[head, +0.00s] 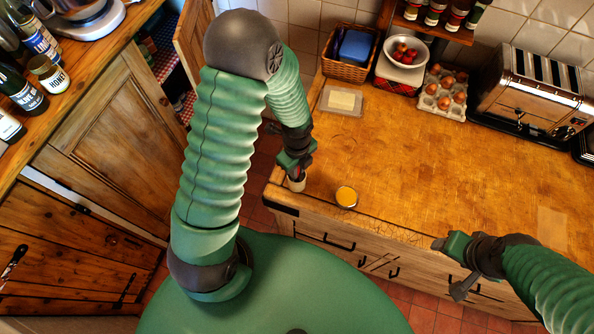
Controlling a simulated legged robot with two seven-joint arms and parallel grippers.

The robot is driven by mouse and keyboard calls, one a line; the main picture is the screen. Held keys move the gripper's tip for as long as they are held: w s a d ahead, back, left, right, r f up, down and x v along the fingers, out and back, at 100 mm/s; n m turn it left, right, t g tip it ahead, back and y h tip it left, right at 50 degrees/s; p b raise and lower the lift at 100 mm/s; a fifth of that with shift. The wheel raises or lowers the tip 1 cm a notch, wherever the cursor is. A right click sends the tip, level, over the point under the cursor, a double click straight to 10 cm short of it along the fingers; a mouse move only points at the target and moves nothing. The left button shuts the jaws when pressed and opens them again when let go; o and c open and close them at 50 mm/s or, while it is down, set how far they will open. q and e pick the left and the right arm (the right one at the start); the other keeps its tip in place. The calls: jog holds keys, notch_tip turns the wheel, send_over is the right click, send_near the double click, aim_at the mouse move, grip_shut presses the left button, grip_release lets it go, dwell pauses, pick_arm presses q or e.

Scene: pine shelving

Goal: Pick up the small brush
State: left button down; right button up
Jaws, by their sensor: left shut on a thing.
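My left gripper (296,174) points down at the left front corner of the wooden worktop. It is shut on a small pale-ended thing, which looks like the small brush (297,185). The pale end shows below the fingers, and the rest is hidden by the gripper. I cannot tell whether it touches the worktop. My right gripper (450,268) is in front of the worktop's front edge at the lower right, apart from the brush. Its fingers look spread and empty.
A small glass of orange liquid (346,196) stands close right of my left gripper. Behind are a butter dish (341,100), a wicker basket (345,70), an egg tray (430,103) and a toaster (530,95). The worktop's middle (420,160) is clear.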

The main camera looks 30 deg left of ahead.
pick_arm(q)
jog(key=shift+w+a, duration=0.1)
jog(key=shift+r, duration=0.3)
notch_tip(320, 180, up, 9)
jog(key=shift+r, duration=0.2)
dwell(0.5)
